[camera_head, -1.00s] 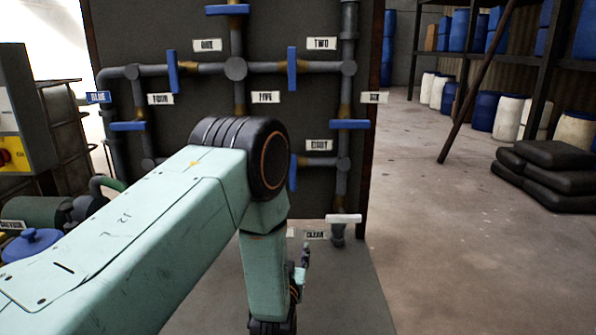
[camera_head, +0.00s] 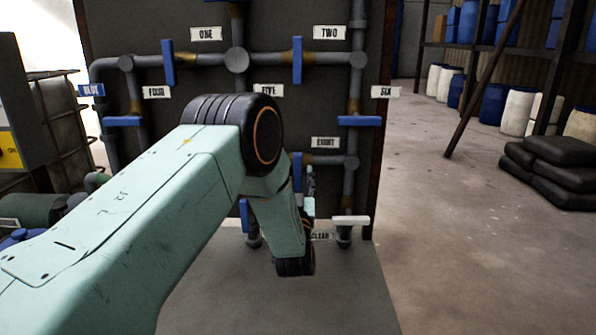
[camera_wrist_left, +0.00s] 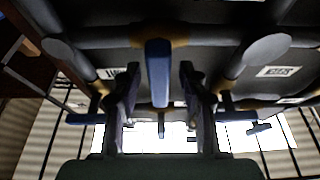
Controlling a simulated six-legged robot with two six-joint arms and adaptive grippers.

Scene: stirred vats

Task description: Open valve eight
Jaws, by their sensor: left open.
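The label EIGHT (camera_head: 325,142) is on the dark pipe board, right of centre. The blue handle of valve eight (camera_head: 297,168) stands upright just left of the label, its lower part hidden by my left arm. My left gripper (camera_head: 309,190) is in front of the board, close to this handle, fingers up. In the left wrist view, the two open fingers (camera_wrist_left: 160,95) stand on either side of a blue handle (camera_wrist_left: 158,72), which appears to be valve eight's. I cannot tell whether they touch it. My right gripper is out of view.
Other blue handles sit on the grey pipes, including one under TWO (camera_head: 297,60) and one near SIX (camera_head: 360,121). A white handle (camera_head: 350,220) is at the lower right of the board. Black sacks (camera_head: 552,170) lie farther right, with open floor between.

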